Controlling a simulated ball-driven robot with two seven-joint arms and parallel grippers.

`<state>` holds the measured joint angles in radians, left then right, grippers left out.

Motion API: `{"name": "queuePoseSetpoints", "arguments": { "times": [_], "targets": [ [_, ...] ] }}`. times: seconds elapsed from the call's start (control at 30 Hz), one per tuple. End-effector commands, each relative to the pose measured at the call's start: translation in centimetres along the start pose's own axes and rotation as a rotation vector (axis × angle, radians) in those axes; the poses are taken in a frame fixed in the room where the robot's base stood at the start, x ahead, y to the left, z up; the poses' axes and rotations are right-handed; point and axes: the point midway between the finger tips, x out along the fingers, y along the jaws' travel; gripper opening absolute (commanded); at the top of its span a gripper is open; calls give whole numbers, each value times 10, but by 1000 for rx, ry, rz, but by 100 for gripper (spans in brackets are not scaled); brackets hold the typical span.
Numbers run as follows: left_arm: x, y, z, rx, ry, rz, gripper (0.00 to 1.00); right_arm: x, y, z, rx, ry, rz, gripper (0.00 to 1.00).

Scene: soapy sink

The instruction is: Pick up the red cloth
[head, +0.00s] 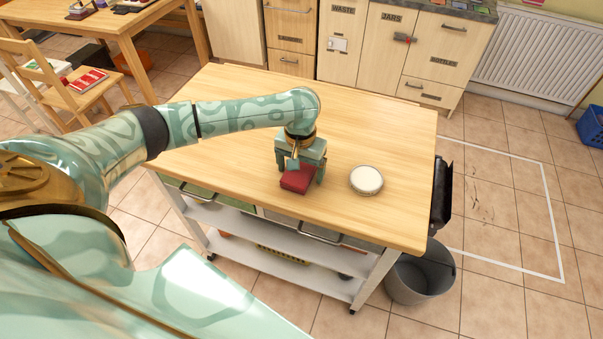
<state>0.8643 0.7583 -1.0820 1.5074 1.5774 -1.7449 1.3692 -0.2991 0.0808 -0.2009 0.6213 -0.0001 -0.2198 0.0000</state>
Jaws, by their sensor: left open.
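The red cloth (298,179) is a small dark red folded block on the wooden top of the trolley table (390,135). My left gripper (299,175) points down right over the cloth. Its fingers stand apart at either side of the cloth, and the jaws are open. The gripper body hides the far part of the cloth. I cannot tell whether the fingers touch it. My right gripper is not in the picture.
A round white-topped dish (366,180) stands on the table just right of the cloth. A grey bin (420,272) stands on the floor by the table's right end. Cabinets (400,45) line the back. The table's right and far areas are clear.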

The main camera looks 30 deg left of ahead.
Motion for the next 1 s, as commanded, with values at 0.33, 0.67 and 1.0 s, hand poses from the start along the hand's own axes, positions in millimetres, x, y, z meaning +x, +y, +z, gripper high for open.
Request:
{"name": "queuePoseSetpoints", "arguments": {
  "times": [0.33,0.67,1.0],
  "targets": [
    [-2,0,0,0,1,0,36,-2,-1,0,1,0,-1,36],
    [-9,0,0,0,1,1,36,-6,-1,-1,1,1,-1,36],
    [-72,-26,8,-3,4,-1,36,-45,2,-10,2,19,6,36]
  ]
}}
